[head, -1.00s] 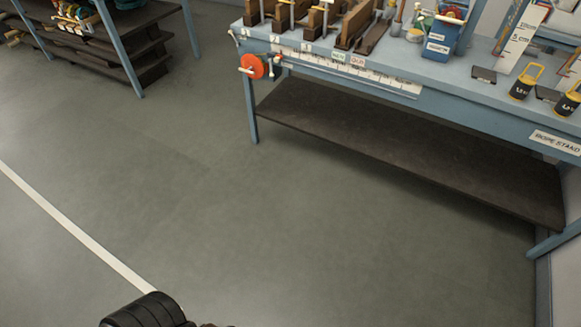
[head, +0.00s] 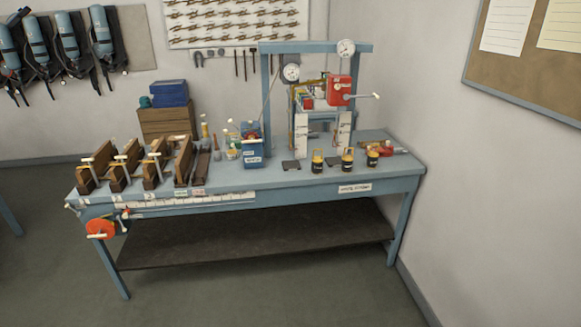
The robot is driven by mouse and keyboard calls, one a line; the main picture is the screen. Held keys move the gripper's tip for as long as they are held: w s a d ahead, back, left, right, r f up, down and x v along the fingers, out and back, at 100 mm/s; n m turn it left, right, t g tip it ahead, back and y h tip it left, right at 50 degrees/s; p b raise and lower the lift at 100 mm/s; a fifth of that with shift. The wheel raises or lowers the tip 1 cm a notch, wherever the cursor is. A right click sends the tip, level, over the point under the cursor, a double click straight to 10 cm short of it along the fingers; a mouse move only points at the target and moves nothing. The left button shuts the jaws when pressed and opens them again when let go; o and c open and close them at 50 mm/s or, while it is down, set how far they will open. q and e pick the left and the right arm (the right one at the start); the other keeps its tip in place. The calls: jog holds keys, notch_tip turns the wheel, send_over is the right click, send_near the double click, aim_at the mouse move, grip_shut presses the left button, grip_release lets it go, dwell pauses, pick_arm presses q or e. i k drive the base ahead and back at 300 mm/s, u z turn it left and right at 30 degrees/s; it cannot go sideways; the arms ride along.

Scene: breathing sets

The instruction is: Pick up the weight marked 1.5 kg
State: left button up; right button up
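Three dark weights with yellow handles and bands stand in a row on the right part of the blue workbench (head: 290,178): a left one (head: 317,165), a middle one (head: 347,162) and a right one (head: 372,158). Their markings are too small to read here, so I cannot tell which is the 1.5 kg one. All stand upright near the front edge, above a white label (head: 354,188). Neither of my grippers is in view.
Behind the weights stands a blue frame (head: 266,110) with gauges and a red box (head: 339,90). Wooden clamped blocks (head: 155,165) fill the bench's left side. A red hand wheel (head: 100,228) sticks out at the front left. The floor (head: 200,300) in front is clear.

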aim_at(317, 162)
jog(key=u, duration=0.45)
jog(key=i, duration=1.75)
jog(key=z, duration=1.6)
